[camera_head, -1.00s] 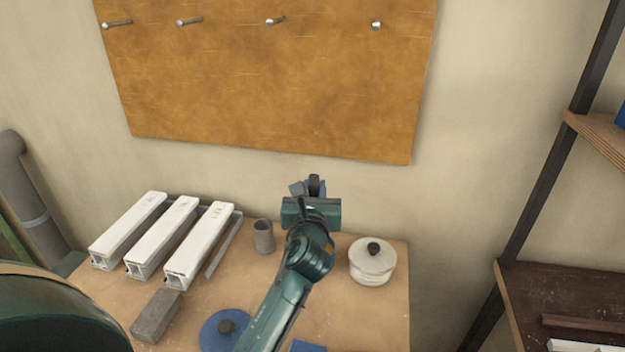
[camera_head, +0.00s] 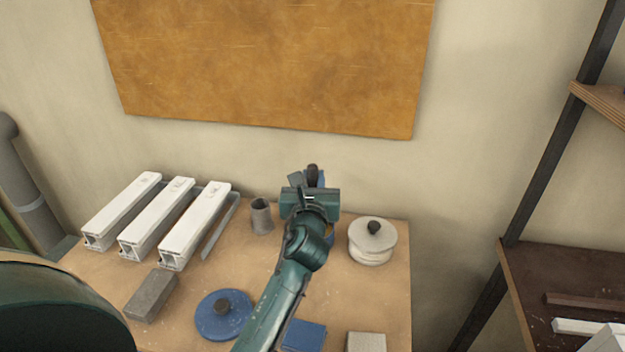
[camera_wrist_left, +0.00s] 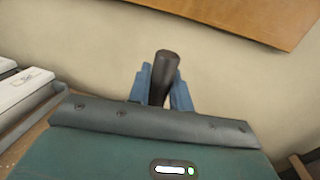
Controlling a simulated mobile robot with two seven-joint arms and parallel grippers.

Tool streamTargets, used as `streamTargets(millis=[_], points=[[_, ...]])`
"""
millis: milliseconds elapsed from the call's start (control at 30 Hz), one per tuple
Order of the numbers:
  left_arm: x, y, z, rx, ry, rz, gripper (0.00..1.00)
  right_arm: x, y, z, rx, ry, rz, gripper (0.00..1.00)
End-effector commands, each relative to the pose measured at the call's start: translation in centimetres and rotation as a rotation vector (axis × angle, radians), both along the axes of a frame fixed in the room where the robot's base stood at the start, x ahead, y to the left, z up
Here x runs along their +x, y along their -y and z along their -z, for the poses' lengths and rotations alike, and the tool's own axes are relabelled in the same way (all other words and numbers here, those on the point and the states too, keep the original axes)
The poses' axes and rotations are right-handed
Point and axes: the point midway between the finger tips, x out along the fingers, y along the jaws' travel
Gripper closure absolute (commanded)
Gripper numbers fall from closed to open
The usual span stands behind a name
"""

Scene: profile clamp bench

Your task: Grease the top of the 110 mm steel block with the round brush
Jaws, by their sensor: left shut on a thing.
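My left gripper (camera_head: 309,180) is shut on a dark, rounded handle (camera_head: 312,170), apparently the round brush's. The handle also shows between the blue fingers in the left wrist view (camera_wrist_left: 165,68). The brush's bristle end is hidden. The gripper is at the back of the bench. A grey steel-looking block (camera_head: 151,294) lies at the left front, in front of the white-topped profiles. A paler block (camera_head: 366,342) is partly in view at the bottom edge. I cannot tell which is 110 mm. My right gripper is not in view.
Three white-topped profiles (camera_head: 196,222) lie at the left of the bench (camera_head: 388,290). A grey cup (camera_head: 261,216), a white lidded pot (camera_head: 371,246), a blue round lid (camera_head: 222,318) with a black knob and a blue box (camera_head: 303,335) surround my arm. A shelf stands right.

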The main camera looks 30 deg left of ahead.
Motion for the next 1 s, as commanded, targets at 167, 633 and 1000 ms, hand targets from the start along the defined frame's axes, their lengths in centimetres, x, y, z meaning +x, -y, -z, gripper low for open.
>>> streamTargets(millis=[167, 633, 1000], points=[[0.0, 0.0, 0.0, 0.0, 0.001, 0.0, 1.0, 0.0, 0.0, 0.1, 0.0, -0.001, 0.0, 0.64], [0.0, 0.0, 0.6, 0.001, 0.0, 0.0, 1.0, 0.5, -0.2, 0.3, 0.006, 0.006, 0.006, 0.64], [0.0, 0.0, 1.0, 0.001, 0.0, 0.0, 1.0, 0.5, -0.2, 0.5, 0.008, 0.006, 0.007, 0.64]])
